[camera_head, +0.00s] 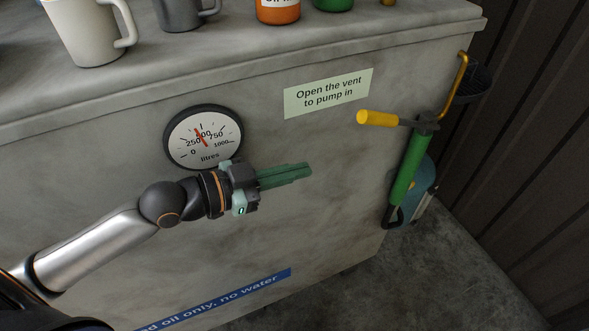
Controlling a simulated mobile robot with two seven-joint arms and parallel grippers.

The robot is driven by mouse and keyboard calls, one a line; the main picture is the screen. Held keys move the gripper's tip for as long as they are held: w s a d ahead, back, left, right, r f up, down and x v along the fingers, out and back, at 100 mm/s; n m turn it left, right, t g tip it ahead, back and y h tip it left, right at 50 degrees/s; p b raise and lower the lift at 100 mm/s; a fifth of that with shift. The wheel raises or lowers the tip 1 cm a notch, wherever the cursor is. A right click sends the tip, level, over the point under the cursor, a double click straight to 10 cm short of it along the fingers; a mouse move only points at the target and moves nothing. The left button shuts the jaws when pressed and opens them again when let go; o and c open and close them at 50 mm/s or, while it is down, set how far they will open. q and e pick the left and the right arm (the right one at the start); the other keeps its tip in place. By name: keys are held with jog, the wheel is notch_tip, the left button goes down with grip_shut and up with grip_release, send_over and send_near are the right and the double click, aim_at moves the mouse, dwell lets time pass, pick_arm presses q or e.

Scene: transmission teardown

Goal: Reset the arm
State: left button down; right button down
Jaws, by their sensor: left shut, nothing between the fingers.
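My left arm comes in from the lower left in the head view. My left gripper (305,170) has green fingers lying together, pointing right, with nothing between them. It is in front of the grey tank wall, just below and right of a round dial gauge (203,137). The gripper's body overlaps the gauge's lower right edge in the picture. I cannot tell whether it touches the wall. My right gripper is not in view.
A green pump (408,168) with a yellow handle (377,118) stands at the tank's right corner. A vent sign (328,93) is on the wall. A pale mug (85,35), a grey mug (180,14) and an orange can (278,10) stand on top. Floor (440,260) shows clear at right.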

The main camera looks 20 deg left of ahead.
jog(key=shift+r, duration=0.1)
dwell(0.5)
